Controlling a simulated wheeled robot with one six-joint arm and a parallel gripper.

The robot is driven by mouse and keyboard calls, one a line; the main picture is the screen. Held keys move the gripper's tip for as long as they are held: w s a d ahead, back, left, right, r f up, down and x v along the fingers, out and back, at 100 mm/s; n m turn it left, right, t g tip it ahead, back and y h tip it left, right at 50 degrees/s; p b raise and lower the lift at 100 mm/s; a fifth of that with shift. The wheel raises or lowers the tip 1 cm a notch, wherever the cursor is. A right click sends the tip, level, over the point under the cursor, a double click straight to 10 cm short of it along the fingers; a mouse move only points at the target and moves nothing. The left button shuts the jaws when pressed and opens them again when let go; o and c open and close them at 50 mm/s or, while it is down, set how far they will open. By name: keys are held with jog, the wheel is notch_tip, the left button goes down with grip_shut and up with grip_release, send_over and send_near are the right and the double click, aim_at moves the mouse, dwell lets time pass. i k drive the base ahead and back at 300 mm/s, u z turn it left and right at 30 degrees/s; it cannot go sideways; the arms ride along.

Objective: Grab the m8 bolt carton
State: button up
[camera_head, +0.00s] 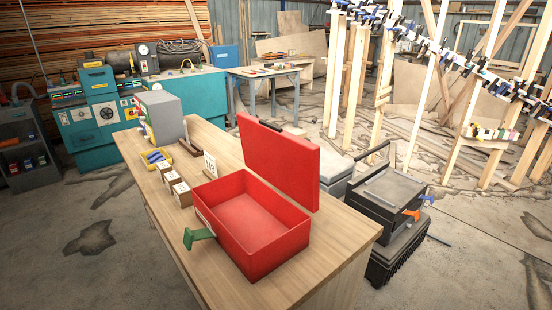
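A short row of small brown cartons with pale labelled faces stands on the wooden bench, left of the open red case. They are a back carton (163,168), a middle carton (172,179) and a front carton (182,194). The labels are too small to read, so I cannot tell which is the m8 bolt carton. My gripper is not in view.
The red case (252,222) is open and looks empty, its lid raised at the back. A small white sign (210,164), a green tool (198,237), yellow-and-blue items (157,156) and a grey machine (162,115) also occupy the bench (310,262).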

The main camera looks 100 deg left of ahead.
aim_at(164, 167)
jog(key=u, duration=1.95)
jog(key=i, duration=3.4)
jog(key=u, duration=4.8)
